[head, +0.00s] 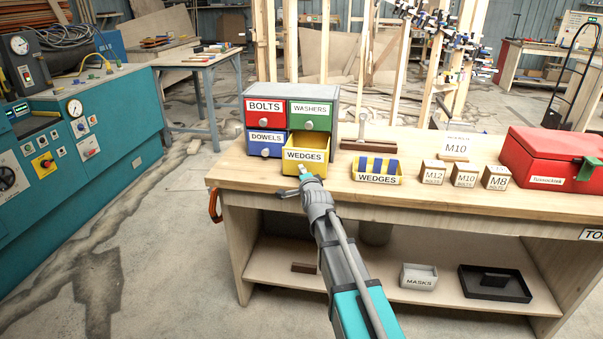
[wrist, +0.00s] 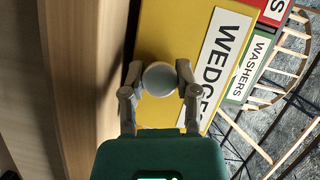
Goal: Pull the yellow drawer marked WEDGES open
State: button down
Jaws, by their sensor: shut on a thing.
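The yellow drawer marked WEDGES (head: 293,156) is the lower right one of a small drawer cabinet (head: 316,91) on the wooden workbench. It stands pulled out from the cabinet front, and part of its inside shows. In the wrist view its yellow front (wrist: 180,28) fills the middle, with the WEDGES label to the right. My gripper (head: 304,171) is at the drawer front. In the wrist view my gripper (wrist: 160,78) is shut on the drawer's round grey knob (wrist: 159,79), one finger on each side. In the head view the knob is mostly hidden by my gripper.
Shut drawers marked BOLTS (head: 264,106), WASHERS (head: 309,108) and DOWELS (head: 265,137) surround it. Further right are small marked boxes (head: 465,176) and a red toolbox (head: 550,155). The floor left of the bench is clear.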

jog(key=c, duration=0.6)
grip_release()
jog(key=shift+s+r, duration=0.1)
